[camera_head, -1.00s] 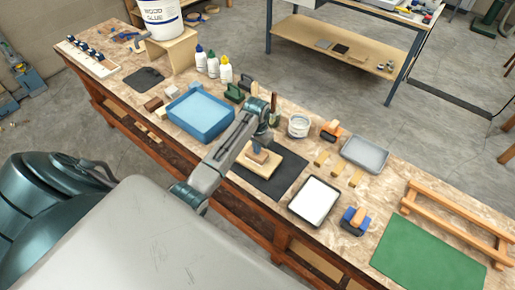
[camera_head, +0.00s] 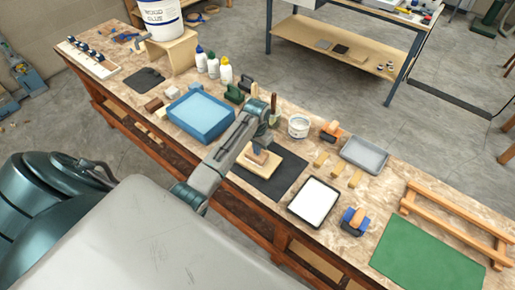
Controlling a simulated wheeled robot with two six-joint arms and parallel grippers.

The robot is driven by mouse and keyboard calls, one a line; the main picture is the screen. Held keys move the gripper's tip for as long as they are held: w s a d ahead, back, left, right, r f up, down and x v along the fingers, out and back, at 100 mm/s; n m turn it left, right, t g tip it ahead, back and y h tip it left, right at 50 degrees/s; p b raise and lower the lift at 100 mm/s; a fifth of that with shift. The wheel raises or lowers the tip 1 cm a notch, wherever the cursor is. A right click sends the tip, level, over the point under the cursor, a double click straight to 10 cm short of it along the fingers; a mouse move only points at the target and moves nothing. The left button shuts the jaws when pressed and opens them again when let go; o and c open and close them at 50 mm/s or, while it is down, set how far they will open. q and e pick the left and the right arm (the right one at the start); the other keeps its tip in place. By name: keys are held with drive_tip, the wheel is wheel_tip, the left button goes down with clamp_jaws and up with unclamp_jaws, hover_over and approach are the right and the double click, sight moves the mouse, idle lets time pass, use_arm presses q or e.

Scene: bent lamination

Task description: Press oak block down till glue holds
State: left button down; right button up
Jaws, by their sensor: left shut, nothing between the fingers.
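The oak block (camera_head: 254,159) is a small tan-brown piece lying on a pale wooden board (camera_head: 263,174). The board rests on a dark mat (camera_head: 287,181) at the middle of the bench. My left gripper (camera_head: 259,149) points down from above, directly over the block, with its tips at or very near the block's top. It is shut with nothing between its fingers. The gripper and wrist hide part of the block, and any glue under it cannot be seen. My right gripper is not in view.
A blue tray (camera_head: 187,120) stands left of the board. A white tub (camera_head: 298,126), a black-rimmed tray with white content (camera_head: 315,201) and a blue tool with an orange handle (camera_head: 354,221) lie to the right. A green mat (camera_head: 428,255) covers the bench's right end.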

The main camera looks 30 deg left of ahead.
use_arm(q)
drive_tip(key=shift+s+f+p, duration=0.2)
drive_tip(key=shift+p, duration=0.1)
idle(0.4)
drive_tip(key=shift+w+r, duration=0.1)
drive_tip(key=shift+r, duration=0.05)
idle(2.8)
drive_tip(key=shift+w+a+r, duration=0.1)
drive_tip(key=shift+w+r, duration=0.1)
drive_tip(key=shift+r, duration=3.25)
